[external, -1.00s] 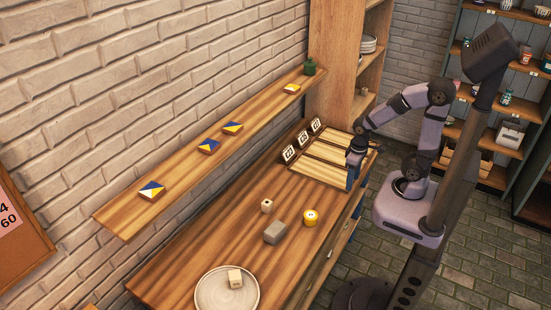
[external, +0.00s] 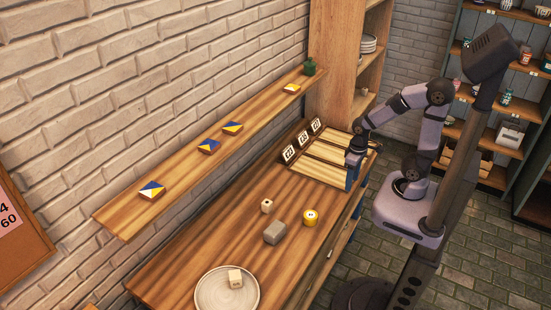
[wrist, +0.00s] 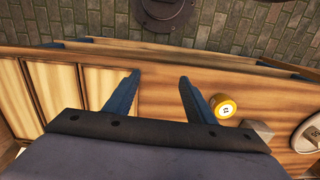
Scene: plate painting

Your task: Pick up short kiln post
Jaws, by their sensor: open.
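Which piece is the short kiln post I cannot tell for sure. A yellow round piece with a pale marked top (external: 310,217), a small cream block with a dark mark (external: 267,206) and a grey block (external: 275,232) stand apart on the bench. Another cream block (external: 235,278) lies on a round plate (external: 207,302). My gripper (external: 351,184) is open and empty near the slatted boards at the bench's far end. In the wrist view my gripper (wrist: 158,79) shows bare wood between its fingers; the yellow piece (wrist: 223,107) and grey block (wrist: 258,129) are to the right.
Three numbered cards (external: 303,140) stand behind the slatted boards (external: 325,163). A wall shelf (external: 180,160) holds several blue, yellow and white tiles and a green jar (external: 309,67). A tall cabinet (external: 338,60) stands at the bench's far end.

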